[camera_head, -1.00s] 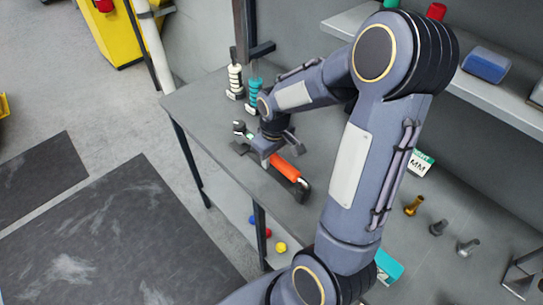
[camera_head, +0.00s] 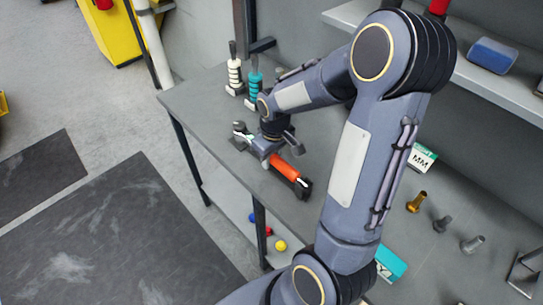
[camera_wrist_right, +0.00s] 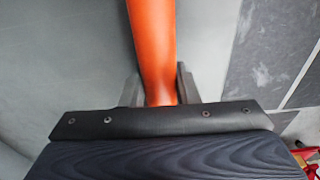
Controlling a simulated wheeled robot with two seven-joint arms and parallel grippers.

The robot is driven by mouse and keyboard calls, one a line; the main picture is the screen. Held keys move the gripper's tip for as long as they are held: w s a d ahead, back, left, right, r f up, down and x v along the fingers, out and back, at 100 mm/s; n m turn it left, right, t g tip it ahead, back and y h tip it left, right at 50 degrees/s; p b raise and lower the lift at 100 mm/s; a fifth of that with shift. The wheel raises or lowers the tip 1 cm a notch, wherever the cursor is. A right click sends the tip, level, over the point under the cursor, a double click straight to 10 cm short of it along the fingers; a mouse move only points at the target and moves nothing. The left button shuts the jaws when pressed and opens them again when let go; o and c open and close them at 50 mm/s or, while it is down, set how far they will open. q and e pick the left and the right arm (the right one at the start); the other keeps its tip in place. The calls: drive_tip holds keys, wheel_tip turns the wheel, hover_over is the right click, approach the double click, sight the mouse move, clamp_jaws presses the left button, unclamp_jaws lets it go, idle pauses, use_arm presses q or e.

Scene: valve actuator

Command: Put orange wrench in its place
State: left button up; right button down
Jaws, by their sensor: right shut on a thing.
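The orange wrench (camera_head: 285,168) is low over the workbench near its left edge. Its grey open-jaw head (camera_head: 240,129) points to the upper left, and its handle runs to the lower right. A dark holder piece (camera_head: 305,188) is at the handle's end; I cannot tell whether the wrench rests fully in it. In the right wrist view the orange handle (camera_wrist_right: 153,45) runs up from between the fingers (camera_wrist_right: 158,90). My left gripper is not in view.
The grey workbench (camera_head: 195,105) has a white-ringed tool (camera_head: 234,75) and a teal one (camera_head: 254,82) at its far end. A shelf (camera_head: 500,92) runs above.

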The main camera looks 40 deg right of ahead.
drive_tip(key=c, duration=1)
unclamp_jaws()
drive_tip(key=shift+c, duration=0.2)
drive_tip(key=r, duration=0.7)
drive_tip(key=shift+s+r, duration=0.25)
drive_tip(key=shift+r, duration=0.15)
drive_tip(key=s+a+r+m+t+y, duration=0.1)
drive_tip(key=s+a+r+t, duration=0.1)
drive_tip(key=s+a, duration=0.4)
drive_tip(key=s+a+r+m+t+y, duration=0.1)
drive_tip(key=s+a+r+t+y, duration=0.1)
drive_tip(key=s+a, duration=0.4)
drive_tip(key=s+r, duration=0.1)
drive_tip(key=s, duration=0.1)
drive_tip(key=shift+s+a+m+t+y, duration=0.15)
drive_tip(key=shift+s+m+t+y, duration=0.15)
drive_tip(key=shift+s+t, duration=0.1)
